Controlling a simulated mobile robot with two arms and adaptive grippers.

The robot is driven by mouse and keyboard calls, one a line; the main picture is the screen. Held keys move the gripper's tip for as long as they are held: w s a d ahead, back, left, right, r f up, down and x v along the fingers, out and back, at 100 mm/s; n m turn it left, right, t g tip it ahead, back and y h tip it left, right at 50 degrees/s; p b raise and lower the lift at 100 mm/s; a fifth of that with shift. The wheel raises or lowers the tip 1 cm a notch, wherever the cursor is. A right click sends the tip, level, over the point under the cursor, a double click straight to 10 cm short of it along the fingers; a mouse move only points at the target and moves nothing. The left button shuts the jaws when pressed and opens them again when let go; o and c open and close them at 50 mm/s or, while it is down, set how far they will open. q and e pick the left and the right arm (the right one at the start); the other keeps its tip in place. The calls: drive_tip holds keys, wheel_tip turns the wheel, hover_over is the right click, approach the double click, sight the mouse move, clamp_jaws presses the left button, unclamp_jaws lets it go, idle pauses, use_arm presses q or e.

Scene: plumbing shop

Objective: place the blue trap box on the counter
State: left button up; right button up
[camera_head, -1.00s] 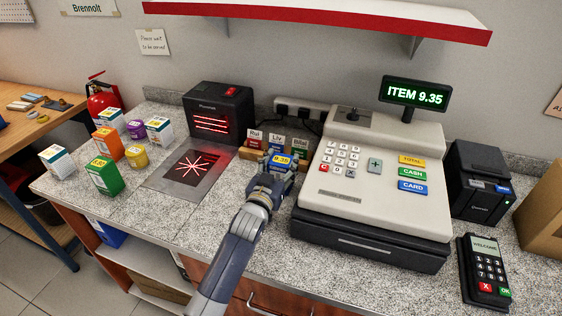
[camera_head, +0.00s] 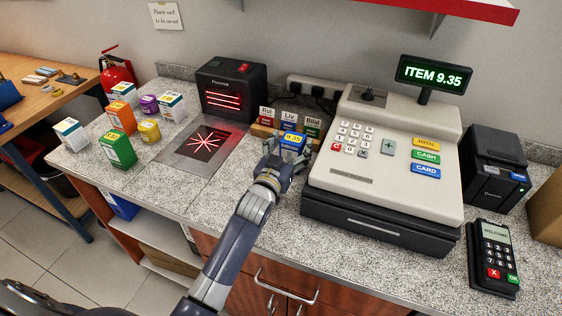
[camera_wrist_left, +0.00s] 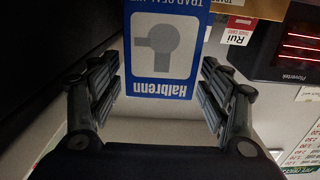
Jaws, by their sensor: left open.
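My left gripper (camera_head: 283,160) is right at the near side of the box, fingers open. In the left wrist view the box (camera_wrist_left: 165,45) shows its blue-and-white face upside down, between and beyond the open fingers (camera_wrist_left: 162,95). I cannot tell whether a finger touches it. The gripper hides the lower part of the box. My right gripper is not in view.
The cash register (camera_head: 385,165) is close on the right, with a card terminal (camera_head: 493,255) beyond it. The scanner (camera_head: 232,92) and its plate (camera_head: 205,148) are on the left. Several small boxes, such as a green one (camera_head: 117,150), stand farther left. The counter front is clear.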

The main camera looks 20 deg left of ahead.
use_arm(q)
drive_tip(key=s+b, duration=0.1)
drive_tip(key=s, duration=0.8)
drive_tip(key=shift+a, duration=0.15)
drive_tip(key=shift+s, duration=0.65)
